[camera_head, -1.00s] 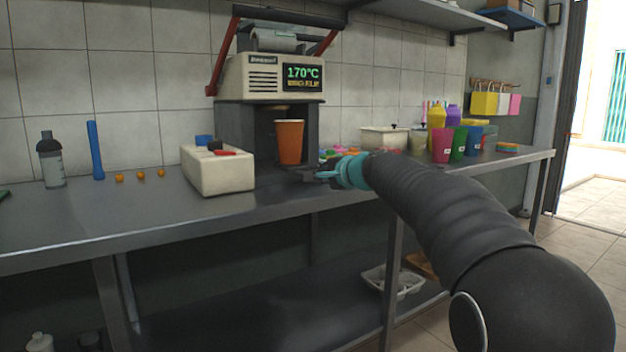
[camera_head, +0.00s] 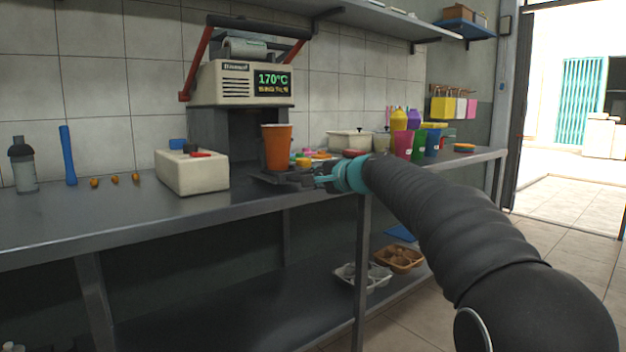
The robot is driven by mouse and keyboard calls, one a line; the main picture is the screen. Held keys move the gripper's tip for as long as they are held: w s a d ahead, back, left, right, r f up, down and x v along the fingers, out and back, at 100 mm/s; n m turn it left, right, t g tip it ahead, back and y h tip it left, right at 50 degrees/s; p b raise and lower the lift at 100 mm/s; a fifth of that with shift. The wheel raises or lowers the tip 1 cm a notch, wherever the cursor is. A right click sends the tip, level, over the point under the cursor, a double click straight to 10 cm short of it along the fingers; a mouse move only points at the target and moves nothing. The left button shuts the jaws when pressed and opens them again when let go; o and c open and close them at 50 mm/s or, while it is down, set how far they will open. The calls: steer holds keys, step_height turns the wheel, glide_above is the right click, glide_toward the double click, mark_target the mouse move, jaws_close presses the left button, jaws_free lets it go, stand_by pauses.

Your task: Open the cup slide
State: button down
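The press machine (camera_head: 240,85) stands on the metal counter against the tiled wall, with a display reading 170°C. The cup slide (camera_head: 272,178) is a dark flat tray that sticks out of the front of the machine's lower bay. An orange cup (camera_head: 277,148) stands upright on it, in front of the bay opening. My gripper (camera_head: 300,180) is at the slide's front right edge, low and just right of the cup. Its dark fingers merge with the dark slide, so I cannot see whether they are closed on it.
Several coloured cups (camera_head: 418,143) and a lidded container (camera_head: 349,140) stand to the right. The counter's front edge (camera_head: 150,228) runs below my arm.

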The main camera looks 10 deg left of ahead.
steer(key=c, duration=1.2)
jaws_free()
steer(key=shift+a, duration=0.1)
steer(key=v, duration=1.2)
